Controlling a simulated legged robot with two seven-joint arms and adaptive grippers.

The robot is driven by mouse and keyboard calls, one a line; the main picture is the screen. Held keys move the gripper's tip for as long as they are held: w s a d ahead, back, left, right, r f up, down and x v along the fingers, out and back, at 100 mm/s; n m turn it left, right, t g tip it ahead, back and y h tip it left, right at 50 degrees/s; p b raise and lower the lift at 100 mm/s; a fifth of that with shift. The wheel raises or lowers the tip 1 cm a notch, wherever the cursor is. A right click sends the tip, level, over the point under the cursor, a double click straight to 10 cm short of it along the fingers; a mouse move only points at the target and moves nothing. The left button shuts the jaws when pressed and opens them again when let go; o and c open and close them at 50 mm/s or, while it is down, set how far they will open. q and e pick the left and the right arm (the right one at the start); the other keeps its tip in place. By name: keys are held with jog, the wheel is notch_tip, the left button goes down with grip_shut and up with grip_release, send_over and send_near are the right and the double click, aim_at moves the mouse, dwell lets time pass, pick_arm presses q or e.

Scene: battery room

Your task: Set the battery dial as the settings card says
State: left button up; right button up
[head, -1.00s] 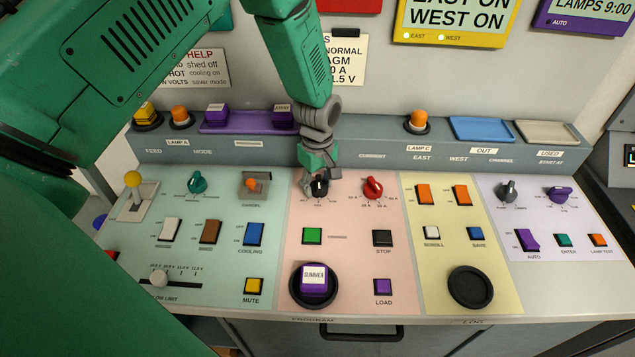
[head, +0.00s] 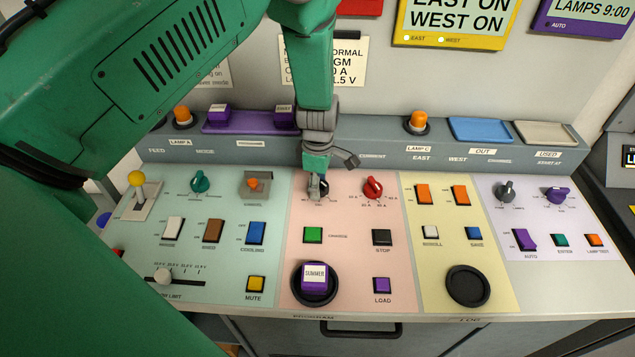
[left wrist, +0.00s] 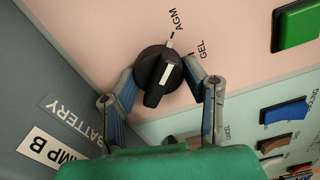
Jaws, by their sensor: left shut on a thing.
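The battery dial is a black knob (left wrist: 155,82) with a white stripe. In the left wrist view its stripe points roughly toward the AGM mark, with GEL beside it to the right. In the head view the dial (head: 322,190) sits at the top of the pink panel, mostly hidden by my gripper. My left gripper (head: 318,183) is shut on it; in the left wrist view its two fingers (left wrist: 163,78) straddle the knob. The settings card (head: 345,62) on the back wall is partly covered by my arm; "NORMAL", "GM", "0 A" and "1.5 V" show. My right gripper is not in view.
A red dial (head: 372,187) stands close to the right of the battery dial. A green button (head: 313,235) and a purple SUMMER block (head: 314,278) in a black ring lie below it. The raised grey ledge (head: 370,150) runs behind.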

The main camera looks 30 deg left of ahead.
aim_at(321, 180)
pick_arm(q)
jog(key=shift+w+d+r, duration=0.15)
jog(key=shift+w, duration=0.05)
dwell(0.3)
jog(key=o, duration=1.2)
jog(key=shift+d, duration=0.1)
jog(key=shift+c, duration=0.2)
notch_tip(321, 180, up, 10)
jog(key=shift+w+r, duration=0.1)
jog(key=shift+r, duration=0.15)
jog(key=shift+d+r, duration=0.15)
jog(key=shift+r, duration=0.5)
jog(key=shift+f, duration=0.1)
